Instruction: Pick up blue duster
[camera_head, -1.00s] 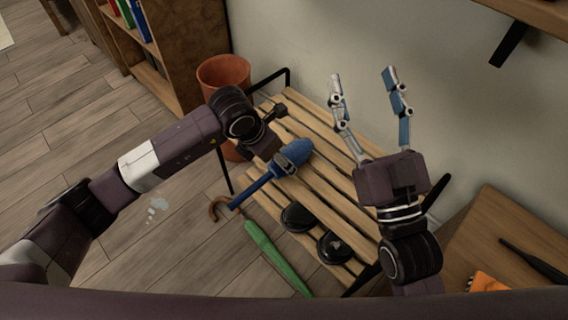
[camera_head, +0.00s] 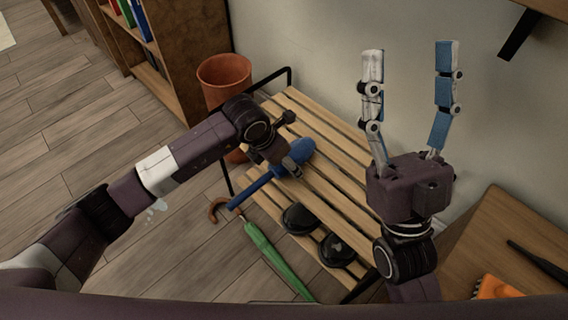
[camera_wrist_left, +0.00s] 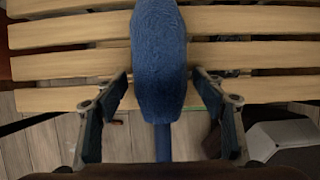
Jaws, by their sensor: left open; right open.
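The blue duster (camera_head: 302,151) lies on the slatted wooden bench (camera_head: 318,138), its handle sticking out past the bench's front edge. In the left wrist view the duster's fluffy blue head (camera_wrist_left: 158,55) runs upright through the middle, with the thin handle below it. My left gripper (camera_head: 290,168) is just over the duster and hides part of it. In the left wrist view its two fingers (camera_wrist_left: 160,118) stand apart on either side of the duster, with gaps showing. My right gripper (camera_head: 408,58) is open, empty and raised, fingers pointing up near the wall.
Two round black objects (camera_head: 299,218) sit on the bench. A terracotta pot (camera_head: 224,78) and a bookcase (camera_head: 180,50) stand behind left. A wooden table (camera_head: 510,245) with an orange item (camera_head: 495,288) is at right.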

